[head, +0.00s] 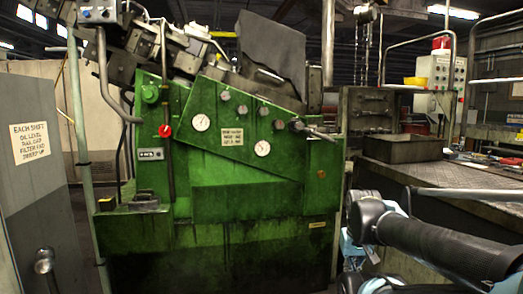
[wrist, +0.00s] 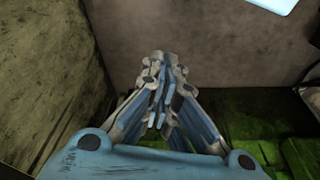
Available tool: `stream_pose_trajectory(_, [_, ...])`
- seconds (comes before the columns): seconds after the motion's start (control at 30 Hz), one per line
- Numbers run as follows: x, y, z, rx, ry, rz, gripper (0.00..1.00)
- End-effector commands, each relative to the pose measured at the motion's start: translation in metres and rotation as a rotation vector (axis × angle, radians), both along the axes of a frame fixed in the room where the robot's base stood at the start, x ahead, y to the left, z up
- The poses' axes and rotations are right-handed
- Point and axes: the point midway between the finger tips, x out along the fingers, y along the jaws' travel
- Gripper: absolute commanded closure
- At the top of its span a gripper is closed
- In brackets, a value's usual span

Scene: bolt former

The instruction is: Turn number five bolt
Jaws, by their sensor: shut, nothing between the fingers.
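The green bolt former machine (head: 250,165) stands in the middle of the head view. A slanted row of small round grey bolt-like knobs runs down its sloping front panel, such as one at the upper left of the row (head: 225,95) and one at the lower right (head: 279,124). No numbers can be read on them, so I cannot tell which is number five. My gripper (wrist: 164,68) is shut and empty in the wrist view, its fingers drawn together. It points at a plain grey-brown surface, and no bolt shows near its fingertips.
Two round gauges (head: 201,122) and a red knob (head: 165,131) sit on the green panel. A lever (head: 318,132) sticks out at its right. A workbench (head: 430,178) with a metal tray (head: 403,147) stands at the right. A grey panel with a sign (head: 30,142) stands at the left.

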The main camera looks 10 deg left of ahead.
Motion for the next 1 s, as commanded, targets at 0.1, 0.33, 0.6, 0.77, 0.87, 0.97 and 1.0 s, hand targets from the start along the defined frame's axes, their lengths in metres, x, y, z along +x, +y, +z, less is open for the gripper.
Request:
stream_pose_trajectory(0.1, [-0.004, 0.0, 0.004, -0.001, -0.014, -0.001, 0.8])
stream_pose_trajectory(0.33, [0.054, -0.009, 0.026, -0.037, -0.192, -0.045, 0.44])
stream_pose_trajectory(0.6, [0.176, -0.022, 0.09, -0.077, -0.584, -0.102, 0.44])
stream_pose_trajectory(0.77, [0.24, -0.02, 0.136, -0.07, -0.817, -0.104, 0.44])
stream_pose_trajectory(0.87, [0.275, -0.015, 0.166, -0.054, -0.961, -0.092, 0.44])
stream_pose_trajectory(0.97, [0.306, -0.006, 0.195, -0.028, -1.1, -0.069, 0.44])
stream_pose_trajectory(1.0, [0.317, -0.001, 0.207, -0.015, -1.155, -0.058, 0.44])
